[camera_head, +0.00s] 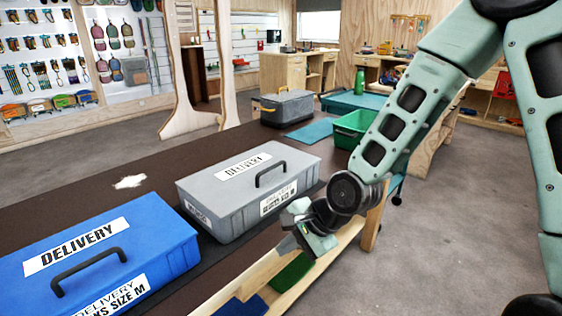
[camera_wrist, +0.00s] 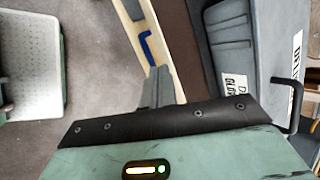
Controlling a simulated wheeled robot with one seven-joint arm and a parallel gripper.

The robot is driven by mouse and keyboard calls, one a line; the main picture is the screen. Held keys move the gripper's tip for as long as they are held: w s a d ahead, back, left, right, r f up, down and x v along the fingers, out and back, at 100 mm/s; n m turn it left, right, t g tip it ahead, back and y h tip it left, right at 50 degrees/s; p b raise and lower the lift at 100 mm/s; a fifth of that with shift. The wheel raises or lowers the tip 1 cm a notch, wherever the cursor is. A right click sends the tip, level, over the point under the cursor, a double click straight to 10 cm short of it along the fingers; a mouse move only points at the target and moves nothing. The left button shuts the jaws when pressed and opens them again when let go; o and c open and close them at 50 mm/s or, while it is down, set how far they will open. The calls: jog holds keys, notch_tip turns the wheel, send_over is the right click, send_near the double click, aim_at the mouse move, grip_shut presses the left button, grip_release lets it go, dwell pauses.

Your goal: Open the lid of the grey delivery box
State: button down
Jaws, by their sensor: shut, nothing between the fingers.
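The grey delivery box (camera_head: 243,197) stands on the dark table in the head view, with its lid down. A black handle (camera_head: 270,172) and "DELIVERY" labels show on it. My gripper (camera_head: 288,246) is in front of the box's near right side, low by the table's front edge, apart from the box as far as I can see. In the wrist view the gripper's fingers (camera_wrist: 157,88) are together and empty. The box's side (camera_wrist: 240,60) and black handle (camera_wrist: 287,98) show at the right of that view.
A blue delivery box (camera_head: 110,262) stands to the left on the same table (camera_head: 150,160). Further back are a darker grey box (camera_head: 287,108) and a green crate (camera_head: 352,127). A wooden shelf (camera_head: 320,255) with bins runs below the table's front edge. Open floor (camera_head: 430,240) lies to the right.

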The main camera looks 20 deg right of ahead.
jog(key=w+d+r+m+t+y+p, duration=0.1)
jog(key=w+d+r+m+t+p, duration=0.1)
jog(key=w+d+r+m+t, duration=0.5)
jog(key=w+d+r+m+t+p, duration=0.1)
jog(key=w+d+r+m+p, duration=0.3)
jog(key=m, duration=0.6)
jog(key=s+f+x, duration=0.1)
jog(key=x, duration=1.1)
jog(key=shift+a+f+b, duration=0.25)
jog(key=shift+f+b, duration=0.15)
jog(key=shift+r, duration=0.15)
